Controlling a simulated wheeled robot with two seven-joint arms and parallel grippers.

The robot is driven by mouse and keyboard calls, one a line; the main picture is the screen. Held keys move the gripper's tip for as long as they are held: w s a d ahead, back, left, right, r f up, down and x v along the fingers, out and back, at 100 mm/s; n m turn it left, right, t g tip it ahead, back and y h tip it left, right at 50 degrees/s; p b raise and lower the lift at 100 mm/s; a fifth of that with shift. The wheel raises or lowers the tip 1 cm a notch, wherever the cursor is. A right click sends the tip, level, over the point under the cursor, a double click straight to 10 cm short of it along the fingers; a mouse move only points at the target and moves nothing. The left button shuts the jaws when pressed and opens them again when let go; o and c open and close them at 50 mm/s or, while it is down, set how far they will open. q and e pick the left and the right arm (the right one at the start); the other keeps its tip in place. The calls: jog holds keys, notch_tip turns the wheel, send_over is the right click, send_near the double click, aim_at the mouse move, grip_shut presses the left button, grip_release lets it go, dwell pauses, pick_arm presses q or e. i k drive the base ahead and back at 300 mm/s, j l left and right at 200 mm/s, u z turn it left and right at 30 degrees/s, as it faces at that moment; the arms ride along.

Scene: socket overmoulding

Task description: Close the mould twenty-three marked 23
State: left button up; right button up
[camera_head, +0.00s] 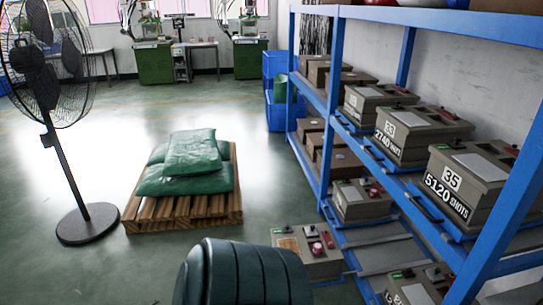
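Several grey-brown box-shaped moulds stand on the blue rack at the right. The mould (412,135) in the middle of the upper row has a white tag that seems to read 23, small and soft, above "2740 SHOTS". A pale plate lies on its top, with small red and green parts behind it. It sits between the mould marked 35 (478,180), nearer me, and another mould (372,100) farther back. I cannot tell from here whether its halves are apart. Neither of my grippers is in view.
Lower moulds (357,200) sit on the rack (330,150). Another mould with red parts (308,252) is low beside it. A dark green ribbed object fills the bottom middle. A pallet (185,212) with green sacks (190,152) and a fan (85,222) stand left.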

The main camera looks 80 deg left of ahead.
aim_at(324, 270)
jog(key=u, duration=0.5)
jog(key=j+u, duration=0.15)
jog(key=u, duration=0.8)
jog(key=j+u, duration=0.15)
jog(key=u, duration=0.8)
jog(key=i+j, duration=0.05)
